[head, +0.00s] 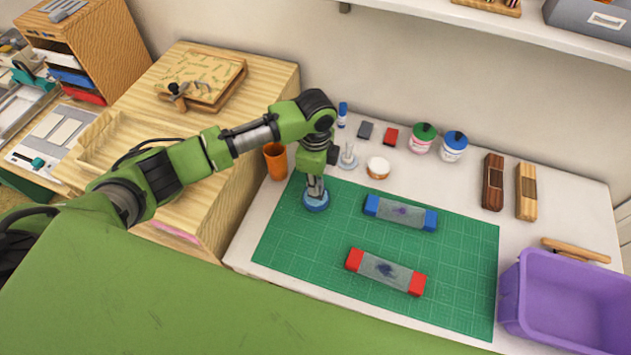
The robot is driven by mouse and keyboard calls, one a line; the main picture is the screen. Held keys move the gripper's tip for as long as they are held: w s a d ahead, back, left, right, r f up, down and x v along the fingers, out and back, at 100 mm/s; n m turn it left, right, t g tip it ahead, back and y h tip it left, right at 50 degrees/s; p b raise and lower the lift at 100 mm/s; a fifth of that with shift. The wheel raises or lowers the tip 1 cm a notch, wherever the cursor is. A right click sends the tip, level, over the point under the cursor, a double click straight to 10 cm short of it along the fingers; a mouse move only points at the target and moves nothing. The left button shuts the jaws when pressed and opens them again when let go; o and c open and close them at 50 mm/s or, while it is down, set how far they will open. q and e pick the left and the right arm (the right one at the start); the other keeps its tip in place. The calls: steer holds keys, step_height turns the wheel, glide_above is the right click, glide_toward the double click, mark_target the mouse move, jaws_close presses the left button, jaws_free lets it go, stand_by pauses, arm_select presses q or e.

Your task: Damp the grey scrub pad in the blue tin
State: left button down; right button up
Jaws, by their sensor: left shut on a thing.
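My left gripper (315,182) points down at the left part of the green cutting mat. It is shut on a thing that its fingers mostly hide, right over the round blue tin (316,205). I cannot tell clearly whether the held thing is the grey scrub pad, or whether it touches the inside of the tin. A small dark grey block (365,130) lies at the back of the table, and a pale grey disc with an upright stem (348,160) stands nearer. My right gripper is not in view.
A blue-ended pad (400,212) and a red-ended pad (385,272), both stained, lie on the green mat (460,255). An orange cup (276,160) stands left of the gripper. A white-lidded jar (378,168) and a red block (391,136) stand behind. A purple bin (512,295) is at right.

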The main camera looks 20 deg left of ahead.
arm_select(q)
steer(key=shift+f, duration=0.45)
stand_by(0.5)
stand_by(0.4)
steer(key=shift+f, duration=0.1)
stand_by(0.7)
steer(key=shift+s, duration=0.1)
stand_by(0.7)
steer(key=shift+p, duration=0.3)
step_height(320, 180, up, 7)
steer(key=p, duration=0.7)
steer(key=shift+p, duration=0.3)
stand_by(0.4)
